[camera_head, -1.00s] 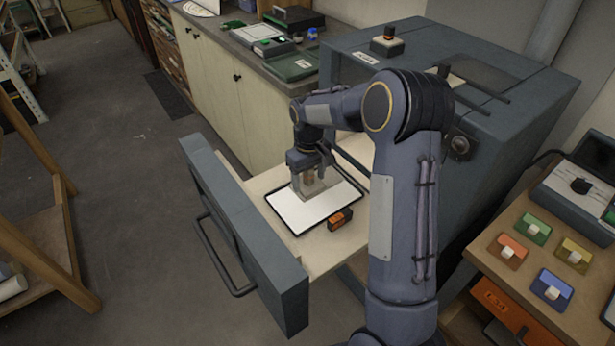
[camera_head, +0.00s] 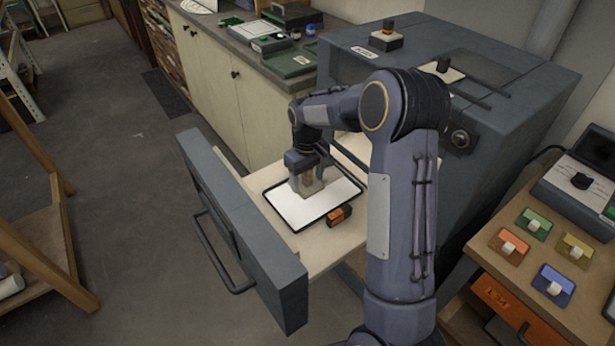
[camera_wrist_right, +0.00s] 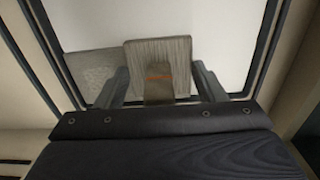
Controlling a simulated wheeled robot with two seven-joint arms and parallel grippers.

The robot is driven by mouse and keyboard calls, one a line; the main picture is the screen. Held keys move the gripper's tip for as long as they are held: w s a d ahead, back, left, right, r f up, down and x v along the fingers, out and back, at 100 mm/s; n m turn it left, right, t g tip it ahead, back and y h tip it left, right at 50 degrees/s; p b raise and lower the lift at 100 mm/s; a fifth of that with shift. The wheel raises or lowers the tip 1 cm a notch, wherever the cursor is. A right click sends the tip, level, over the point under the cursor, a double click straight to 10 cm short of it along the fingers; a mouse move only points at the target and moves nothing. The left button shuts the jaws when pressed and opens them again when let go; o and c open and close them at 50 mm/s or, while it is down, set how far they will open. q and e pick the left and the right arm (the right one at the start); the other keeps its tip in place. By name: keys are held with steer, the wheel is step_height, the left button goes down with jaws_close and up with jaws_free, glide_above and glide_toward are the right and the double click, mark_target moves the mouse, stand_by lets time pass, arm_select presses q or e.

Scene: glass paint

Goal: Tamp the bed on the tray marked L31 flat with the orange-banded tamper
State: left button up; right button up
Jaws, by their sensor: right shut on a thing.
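My right gripper (camera_head: 308,172) is shut on a grey-brown block-shaped tamper. In the right wrist view the tamper (camera_wrist_right: 172,48) sits between the fingers and shows a small orange mark. It is over the white bed (camera_head: 297,212) on the dark-rimmed tray (camera_head: 290,233). I cannot tell whether its face touches the bed. In the right wrist view a grey textured patch (camera_wrist_right: 100,72) shows on the bed left of the tamper. A small orange-and-black block (camera_head: 338,216) is at the tray's near right edge; its marking is unreadable. My left gripper is not in view.
The tray lies on a pale board (camera_head: 322,258) behind a grey front panel with a handle (camera_head: 237,228). A grey cabinet (camera_head: 520,100) stands close behind my right arm, with knobbed objects on top. Colored tiles (camera_head: 553,286) lie on the right-hand bench.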

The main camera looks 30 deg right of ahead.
steer(key=shift+f, duration=0.2)
stand_by(0.6)
steer(key=shift+r+p, duration=0.8)
steer(key=shift+r, duration=0.35)
steer(key=shift+d, duration=0.1)
steer(key=d, duration=0.4)
steer(key=shift+w+d+p, duration=0.2)
steer(key=shift+d+p, duration=0.15)
steer(key=shift+d, duration=0.65)
steer(key=shift+f, duration=0.2)
